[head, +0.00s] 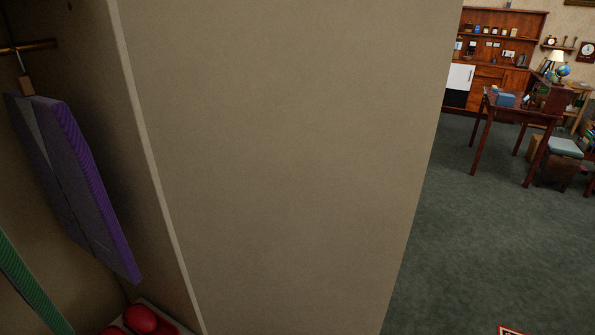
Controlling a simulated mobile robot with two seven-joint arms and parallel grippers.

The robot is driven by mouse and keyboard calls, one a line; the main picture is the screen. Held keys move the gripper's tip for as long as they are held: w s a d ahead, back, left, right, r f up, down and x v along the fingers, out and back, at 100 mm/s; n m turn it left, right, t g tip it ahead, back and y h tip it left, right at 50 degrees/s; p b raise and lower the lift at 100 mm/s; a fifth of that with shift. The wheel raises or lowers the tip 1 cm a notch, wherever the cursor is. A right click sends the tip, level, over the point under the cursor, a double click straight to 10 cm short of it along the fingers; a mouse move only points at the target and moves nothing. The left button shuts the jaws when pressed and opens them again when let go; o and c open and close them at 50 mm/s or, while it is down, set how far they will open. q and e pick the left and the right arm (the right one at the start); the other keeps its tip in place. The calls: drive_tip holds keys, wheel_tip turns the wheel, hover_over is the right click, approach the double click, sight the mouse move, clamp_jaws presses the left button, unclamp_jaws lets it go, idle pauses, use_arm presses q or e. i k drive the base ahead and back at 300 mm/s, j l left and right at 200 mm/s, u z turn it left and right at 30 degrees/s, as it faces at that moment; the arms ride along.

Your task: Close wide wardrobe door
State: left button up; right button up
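The wide wardrobe door (280,150) is a large plain beige panel that fills the middle of the head view. It stands open, with the wardrobe's inside showing to its left. The wardrobe's side wall edge (150,165) runs down along the door's left side. Inside, a purple garment (85,185) hangs near a brass rail (28,47). Neither of my grippers is in view. The door's handle does not show.
Red items (140,319) lie at the wardrobe's bottom, and a green thing (30,285) is at the lower left. To the right is open dark green carpet (470,240). A wooden table (525,112), a stool (563,148) and a dresser (500,50) stand farther back.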

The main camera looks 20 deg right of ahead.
sight(291, 141)
drive_tip(key=l+u, duration=0.2)
drive_tip(key=l, duration=0.25)
drive_tip(key=l+u, duration=0.2)
drive_tip(key=l, duration=0.25)
drive_tip(key=l+u, duration=0.15)
drive_tip(key=l, duration=0.25)
drive_tip(key=k+l+u, duration=0.2)
drive_tip(key=l, duration=0.25)
drive_tip(key=l+u, duration=0.2)
drive_tip(key=l, duration=0.2)
drive_tip(key=k+l+u, duration=0.2)
drive_tip(key=l, duration=0.2)
drive_tip(key=k+l+u, duration=0.2)
drive_tip(key=l, duration=0.2)
drive_tip(key=l+u, duration=0.15)
drive_tip(key=l, duration=0.3)
drive_tip(key=l+u, duration=0.4)
drive_tip(key=l, duration=0.45)
drive_tip(key=i+l+u, duration=0.2)
drive_tip(key=l+u, duration=0.2)
drive_tip(key=l, duration=0.2)
drive_tip(key=i+l+u, duration=0.2)
drive_tip(key=k+l, duration=0.1)
